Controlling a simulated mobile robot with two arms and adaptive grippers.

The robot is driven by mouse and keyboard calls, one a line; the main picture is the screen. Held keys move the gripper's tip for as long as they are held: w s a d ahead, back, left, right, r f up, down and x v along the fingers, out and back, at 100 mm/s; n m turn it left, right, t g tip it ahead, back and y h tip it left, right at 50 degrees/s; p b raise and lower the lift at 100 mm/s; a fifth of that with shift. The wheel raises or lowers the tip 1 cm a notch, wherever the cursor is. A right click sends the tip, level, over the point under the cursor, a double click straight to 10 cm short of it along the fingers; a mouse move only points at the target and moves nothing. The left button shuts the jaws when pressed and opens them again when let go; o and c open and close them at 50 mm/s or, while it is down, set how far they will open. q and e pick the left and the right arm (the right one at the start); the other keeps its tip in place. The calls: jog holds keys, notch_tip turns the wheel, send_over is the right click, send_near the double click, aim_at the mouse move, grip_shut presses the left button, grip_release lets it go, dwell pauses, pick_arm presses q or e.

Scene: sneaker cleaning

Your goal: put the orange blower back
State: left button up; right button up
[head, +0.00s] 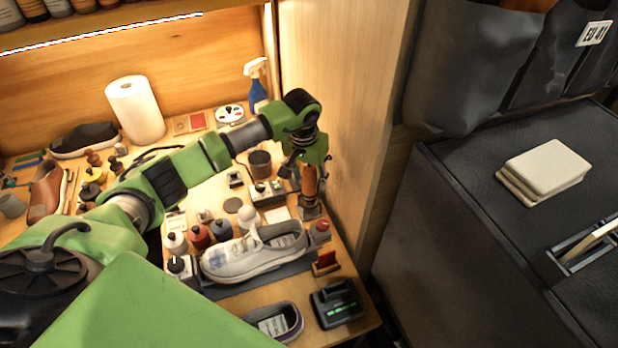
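The orange blower (309,181) is upright near the right side of the workbench, close to the wooden side panel. Its lower end is at a small dark holder (311,210); I cannot tell whether it rests in it. My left gripper (307,166) points down right above the blower, with its fingers at the blower's top. The gripper covers the upper part of the blower, and I cannot tell whether the fingers are closed on it. My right gripper is not in view.
A white sneaker (255,258) lies on a dark stand in front, with several small bottles (198,235) behind it. A dark cup (260,164), a small control box (266,192) and a blue spray bottle (257,88) stand nearby. The wooden panel (345,110) bounds the right side.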

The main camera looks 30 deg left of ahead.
pick_arm(q)
jog(key=shift+r, duration=0.1)
jog(key=r+b, duration=0.1)
jog(key=r, duration=0.2)
jog(key=s+r+b, duration=0.1)
jog(key=r, duration=0.3)
jog(key=r+b, duration=0.1)
jog(key=r, duration=0.3)
jog(key=shift+s+b, duration=0.25)
jog(key=shift+b, duration=0.1)
jog(key=shift+s+r, duration=0.15)
jog(key=shift+r, duration=0.35)
jog(key=shift+d+f, duration=0.1)
